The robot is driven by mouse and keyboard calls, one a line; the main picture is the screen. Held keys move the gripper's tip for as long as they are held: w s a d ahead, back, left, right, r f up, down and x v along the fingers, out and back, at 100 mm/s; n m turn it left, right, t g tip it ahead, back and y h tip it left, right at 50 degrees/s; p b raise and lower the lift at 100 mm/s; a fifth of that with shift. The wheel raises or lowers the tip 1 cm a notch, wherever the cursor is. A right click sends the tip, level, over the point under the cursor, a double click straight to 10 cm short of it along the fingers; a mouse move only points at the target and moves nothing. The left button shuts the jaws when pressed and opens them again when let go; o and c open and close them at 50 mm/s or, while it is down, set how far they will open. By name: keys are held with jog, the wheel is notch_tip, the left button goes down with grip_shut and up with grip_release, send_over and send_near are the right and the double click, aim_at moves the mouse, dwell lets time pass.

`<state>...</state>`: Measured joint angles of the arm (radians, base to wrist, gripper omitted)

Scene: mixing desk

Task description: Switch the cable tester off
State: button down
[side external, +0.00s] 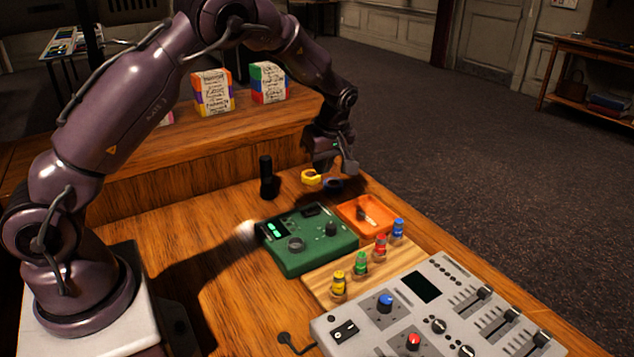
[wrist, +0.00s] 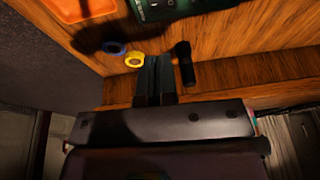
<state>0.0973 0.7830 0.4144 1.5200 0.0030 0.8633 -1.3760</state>
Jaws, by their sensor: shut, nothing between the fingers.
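The green box (side external: 318,257), which I take to be the cable tester, lies on the wooden desk. Its small display (side external: 274,229) is lit green. It has two dark knobs (side external: 296,244) and a dark part (side external: 311,210) near its far edge; I cannot tell that part's position. In the wrist view only part of the green box (wrist: 150,12) shows, at the top edge. My gripper (side external: 345,166) is beyond the box, above the far part of the desk and apart from it. In the wrist view its fingers (wrist: 153,62) are together and empty.
A yellow ring (side external: 311,178) and blue ring (side external: 333,185) are near my gripper. A black upright object (side external: 268,178) stands left of them. An orange tray (side external: 351,208), a wooden block with several coloured plugs (side external: 315,281) and a grey mixer (side external: 440,268) lie right and in front.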

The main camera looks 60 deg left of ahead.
aim_at(307, 212)
jog(key=shift+v, duration=1.2)
jog(key=shift+s, duration=0.65)
jog(key=x, duration=0.8)
jog(key=d+x, duration=0.1)
jog(key=x, duration=0.4)
jog(key=shift+s+f, duration=0.15)
jog(key=shift+s, duration=0.05)
jog(key=shift+f, duration=0.45)
